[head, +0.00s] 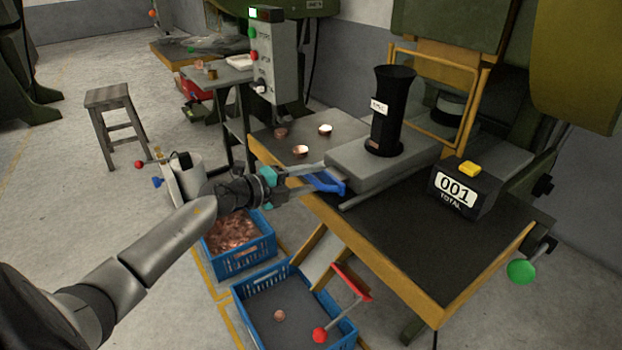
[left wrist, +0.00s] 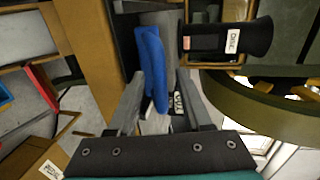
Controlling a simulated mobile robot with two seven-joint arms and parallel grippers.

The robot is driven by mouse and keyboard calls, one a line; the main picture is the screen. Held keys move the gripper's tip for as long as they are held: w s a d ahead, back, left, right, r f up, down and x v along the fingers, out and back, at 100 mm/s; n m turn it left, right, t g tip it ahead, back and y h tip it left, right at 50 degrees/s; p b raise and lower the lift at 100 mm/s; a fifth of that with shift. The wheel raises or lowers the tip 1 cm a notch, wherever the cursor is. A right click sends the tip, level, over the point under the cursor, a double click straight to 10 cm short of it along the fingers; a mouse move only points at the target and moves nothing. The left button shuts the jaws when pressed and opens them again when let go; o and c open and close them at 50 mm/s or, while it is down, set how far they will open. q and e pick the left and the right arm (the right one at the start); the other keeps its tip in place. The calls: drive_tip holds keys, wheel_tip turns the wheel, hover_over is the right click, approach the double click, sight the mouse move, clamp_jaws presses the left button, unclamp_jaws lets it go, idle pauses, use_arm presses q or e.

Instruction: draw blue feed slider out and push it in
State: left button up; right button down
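The blue feed slider handle (head: 325,183) is at the left front end of a grey feed block (head: 350,150) on the press table. It also shows in the left wrist view (left wrist: 151,68), reaching in between the fingers. My left gripper (head: 312,179) is at the handle, with one finger on each side of it. The fingers look apart, with a gap showing beside the handle in the wrist view. How far the slider is in or out is hard to tell. My right gripper is not in view.
A black tube (head: 392,105) stands on the feed block. A counter box reading 001 (head: 460,190) is to its right. Copper pieces lie on the dark table top (head: 430,240). Blue crates (head: 240,262) and a red-knobbed lever (head: 320,335) are below the table's front.

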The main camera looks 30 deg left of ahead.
use_arm(q)
clamp_jaws()
idle(1.3)
